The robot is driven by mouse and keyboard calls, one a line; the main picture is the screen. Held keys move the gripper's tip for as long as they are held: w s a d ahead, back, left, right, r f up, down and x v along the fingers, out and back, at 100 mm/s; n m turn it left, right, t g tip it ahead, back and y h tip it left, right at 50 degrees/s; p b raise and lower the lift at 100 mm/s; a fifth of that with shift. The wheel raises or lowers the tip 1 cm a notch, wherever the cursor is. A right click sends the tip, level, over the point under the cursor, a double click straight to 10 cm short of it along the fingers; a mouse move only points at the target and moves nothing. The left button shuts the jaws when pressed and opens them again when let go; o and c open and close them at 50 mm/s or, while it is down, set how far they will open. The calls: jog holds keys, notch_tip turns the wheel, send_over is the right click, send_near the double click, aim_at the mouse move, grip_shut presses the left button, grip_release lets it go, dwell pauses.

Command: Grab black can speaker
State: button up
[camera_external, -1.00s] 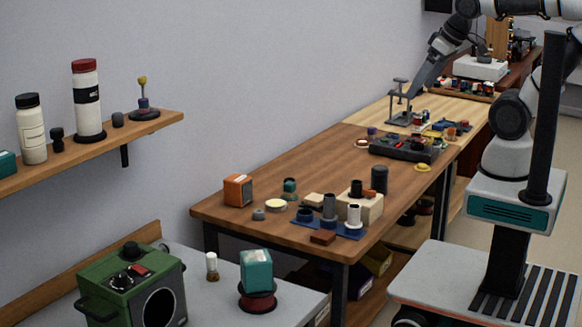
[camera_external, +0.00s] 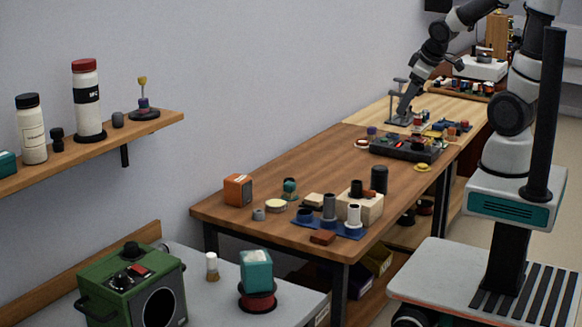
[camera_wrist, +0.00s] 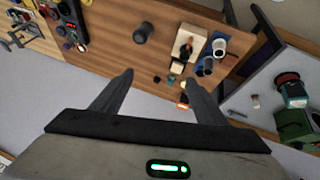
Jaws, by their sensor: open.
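The black can speaker appears to be the dark upright cylinder (camera_external: 379,180) on the brown table, just behind a cream block. In the wrist view a dark cylinder (camera_wrist: 142,33) stands on the table, beyond my fingertips and slightly left of the gap between them. My gripper (camera_wrist: 158,74) is open, with nothing between its fingers. In the external view my gripper (camera_external: 403,109) is at the far end, over the lighter table area, behind the cylinder and apart from it.
The cream block (camera_external: 367,207) and a blue tray (camera_external: 350,231) with grey and white cylinders stand close to the can. A dark parts tray (camera_external: 405,150) lies farther back. An orange box (camera_external: 238,190) stands at the left. Brown tabletop (camera_external: 325,168) is bare left of the can.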

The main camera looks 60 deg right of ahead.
jog(key=w+d+f+b, duration=0.1)
jog(key=w+d+f, duration=0.2)
jog(key=d+f, duration=0.45)
jog(key=m+t+h+b, duration=0.2)
jog(key=m+t+b, duration=0.25)
jog(key=t, duration=0.35)
send_near(387, 173)
jog(key=b+x, duration=0.2)
jog(key=b, duration=0.1)
jog(key=b+x, duration=0.3)
jog(key=b, duration=0.1)
jog(key=shift+s+d+f, duration=0.1)
jog(key=shift+s+f, duration=0.05)
jog(key=shift+f, duration=0.15)
jog(key=b+x, duration=0.2)
jog(key=b, duration=0.3)
jog(key=shift+r+b, duration=0.1)
jog(key=shift+b, duration=0.2)
jog(key=w, duration=0.2)
jog(key=w+d+f, duration=0.1)
jog(key=shift+w+g, duration=0.15)
jog(key=shift+g, duration=0.15)
jog(key=shift+a+b+x, duration=0.15)
jog(key=shift+x, duration=1.4)
jog(key=shift+a+b+x, duration=0.15)
jog(key=shift+a+x, duration=0.05)
jog(key=shift+x, duration=1.4)
jog(key=shift+w+r, duration=0.2)
jog(key=shift+r, duration=0.05)
jog(key=c, duration=1.3)
